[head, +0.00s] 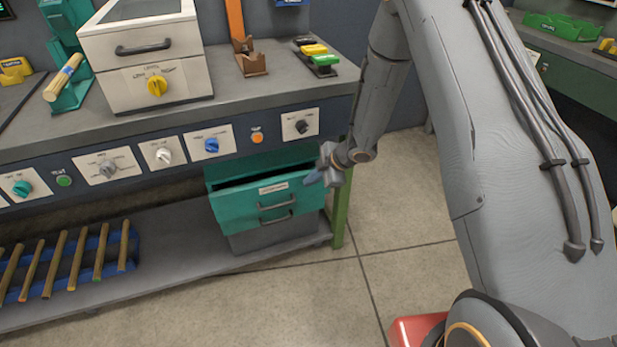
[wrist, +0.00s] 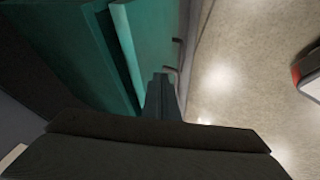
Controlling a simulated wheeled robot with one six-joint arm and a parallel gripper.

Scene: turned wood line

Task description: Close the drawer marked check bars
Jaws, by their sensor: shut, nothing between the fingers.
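The teal drawer (head: 240,208) under the bench stands partly pulled out, with a dark gap behind its front. A white label, too small to read, and dark handles show on its front. My gripper (head: 310,179) is shut and empty at the right end of the drawer front, near its top edge. In the wrist view my gripper (wrist: 160,85) overlaps the teal drawer front (wrist: 138,40). I cannot tell whether the fingertips touch it.
The bench (head: 130,129) carries a white box with a yellow knob (head: 157,86). A row of knobs and buttons runs along its front. A green bench leg (head: 340,213) stands right of the drawer. A lower shelf (head: 170,255) holds a blue rack of rods (head: 133,250).

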